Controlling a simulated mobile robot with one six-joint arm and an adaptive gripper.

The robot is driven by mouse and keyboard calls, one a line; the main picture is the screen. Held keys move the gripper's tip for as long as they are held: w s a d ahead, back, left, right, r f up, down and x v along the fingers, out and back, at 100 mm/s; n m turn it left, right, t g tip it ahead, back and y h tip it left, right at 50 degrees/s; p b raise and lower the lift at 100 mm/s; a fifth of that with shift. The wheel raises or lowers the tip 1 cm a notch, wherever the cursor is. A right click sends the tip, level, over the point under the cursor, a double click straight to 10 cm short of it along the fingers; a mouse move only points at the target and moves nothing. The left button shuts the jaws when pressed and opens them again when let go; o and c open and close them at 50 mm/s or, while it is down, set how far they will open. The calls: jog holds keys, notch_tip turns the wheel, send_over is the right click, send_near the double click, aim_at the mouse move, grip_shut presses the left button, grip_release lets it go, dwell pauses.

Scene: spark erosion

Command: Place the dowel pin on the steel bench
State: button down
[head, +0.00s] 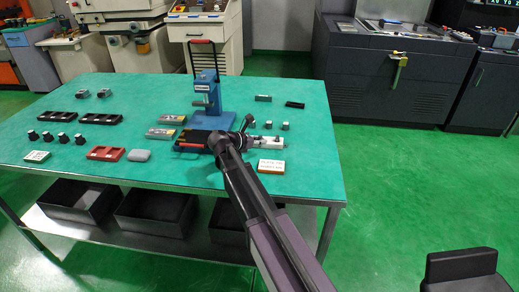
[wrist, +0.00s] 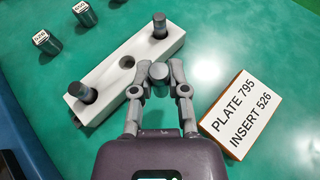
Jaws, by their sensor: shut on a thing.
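In the wrist view my gripper (wrist: 158,76) is shut on a short dark grey cylinder, the dowel pin (wrist: 158,71), seen end-on between the fingertips. The pin is just right of a white block (wrist: 112,77); its height above the surface is hard to tell. The block has an empty middle hole and a dark pin standing near each end. In the head view my gripper (head: 246,141) is over the right part of the green-topped bench (head: 310,180), beside the white block (head: 270,139). The held pin cannot be made out there.
A "PLATE 795 INSERT 526" label block (wrist: 242,112) is to the right of my gripper. A blue press (head: 206,95) stands behind. Black trays (head: 95,118) and several knobs are at left. Bare green surface lies at the front right.

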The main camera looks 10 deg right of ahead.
jog(key=shift+w+d, duration=0.1)
dwell(0.3)
jog(key=shift+f+b, duration=1.75)
jog(key=shift+f, duration=0.05)
jog(key=shift+f, duration=0.15)
jog(key=c, duration=0.6)
grip_release()
jog(key=shift+c, duration=0.2)
jog(key=shift+r, duration=0.2)
jog(key=shift+r, duration=0.1)
jog(key=p+v, duration=0.4)
jog(key=v, duration=0.8)
jog(key=shift+p, duration=0.3)
